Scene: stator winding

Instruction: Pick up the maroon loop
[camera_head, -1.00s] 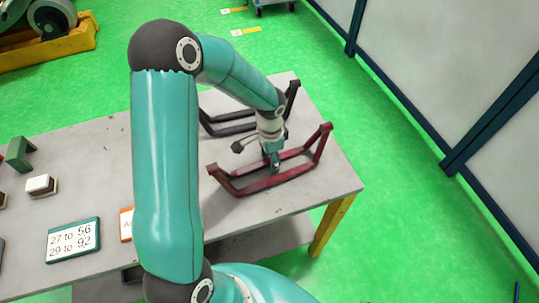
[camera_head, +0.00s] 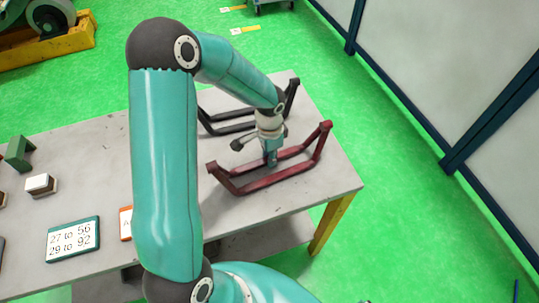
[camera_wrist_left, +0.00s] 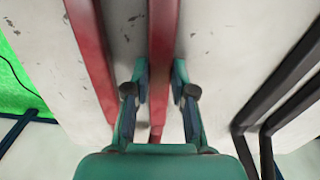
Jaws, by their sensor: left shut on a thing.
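The maroon loop (camera_head: 280,177) is at the right end of the table, a long frame with raised ends. My left gripper (camera_head: 270,160) comes down on it from above and is shut on its far long bar, near the middle. In the left wrist view, the fingers (camera_wrist_left: 160,78) sit on both sides of one red bar of the maroon loop (camera_wrist_left: 162,32), and its other bar runs to the left. Whether the loop touches the table is hard to tell. My right gripper is not in view.
A black loop (camera_head: 232,128) lies just behind the maroon one on the grey table (camera_head: 320,190). A sign with numbers (camera_head: 73,240), a small white-and-brown block (camera_head: 41,184) and a green stand (camera_head: 18,152) are at the left. The table's right edge is close.

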